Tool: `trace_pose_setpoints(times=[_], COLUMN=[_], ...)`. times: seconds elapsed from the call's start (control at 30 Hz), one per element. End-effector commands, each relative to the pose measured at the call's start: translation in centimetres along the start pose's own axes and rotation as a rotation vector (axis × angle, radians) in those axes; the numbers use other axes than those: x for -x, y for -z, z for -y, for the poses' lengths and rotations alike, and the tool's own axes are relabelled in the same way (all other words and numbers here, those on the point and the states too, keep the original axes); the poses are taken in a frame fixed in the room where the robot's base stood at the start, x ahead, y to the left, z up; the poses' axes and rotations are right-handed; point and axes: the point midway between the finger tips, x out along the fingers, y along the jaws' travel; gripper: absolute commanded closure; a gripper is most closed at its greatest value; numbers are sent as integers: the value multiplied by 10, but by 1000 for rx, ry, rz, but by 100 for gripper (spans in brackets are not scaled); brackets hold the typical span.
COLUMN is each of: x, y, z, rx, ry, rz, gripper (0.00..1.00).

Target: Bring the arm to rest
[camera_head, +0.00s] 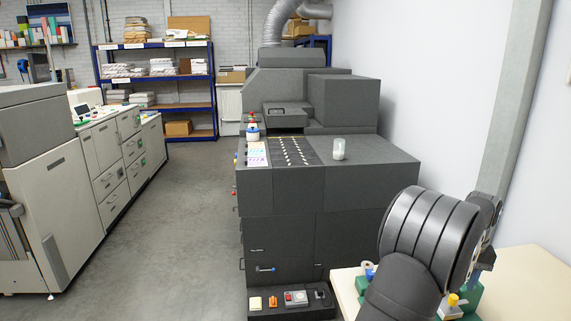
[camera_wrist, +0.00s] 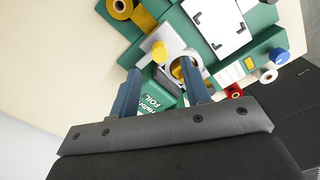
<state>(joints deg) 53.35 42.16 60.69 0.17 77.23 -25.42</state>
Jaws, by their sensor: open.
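My gripper (camera_wrist: 160,80) is open, with its two blue fingers spread apart in the wrist view. Nothing is clearly held between them. The fingers point toward a green fixture (camera_wrist: 215,72) on a cream table; a grey metal part with a ring and a yellow knob (camera_wrist: 160,52) shows around and beyond the fingertips. I cannot tell whether a finger touches it. In the head view my arm reaches over the table at the lower right and hides much of the fixture.
The cream table (camera_wrist: 60,50) is bare left of the fixture. Coloured foil rolls (camera_wrist: 122,8) lie around it. A dark grey machine (camera_head: 350,170) stands left of my arm, with a whitish cup (camera_head: 339,149) on top. A wall and pillar (camera_head: 510,120) rise at right.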

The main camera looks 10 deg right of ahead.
Motion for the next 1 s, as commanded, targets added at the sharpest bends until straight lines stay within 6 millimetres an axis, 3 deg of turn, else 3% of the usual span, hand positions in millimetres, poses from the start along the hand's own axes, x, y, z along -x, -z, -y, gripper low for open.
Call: trace_pose_setpoints(times=[0.2,0.4,0.8,1.0], x=[-35,-50,-51,-33], y=[0,0,0,1], z=[0,0,0,0], rx=[0,0,1,0], ry=[1,0,0,-2], rz=[1,1,0,-3], gripper=[57,57,57,57])
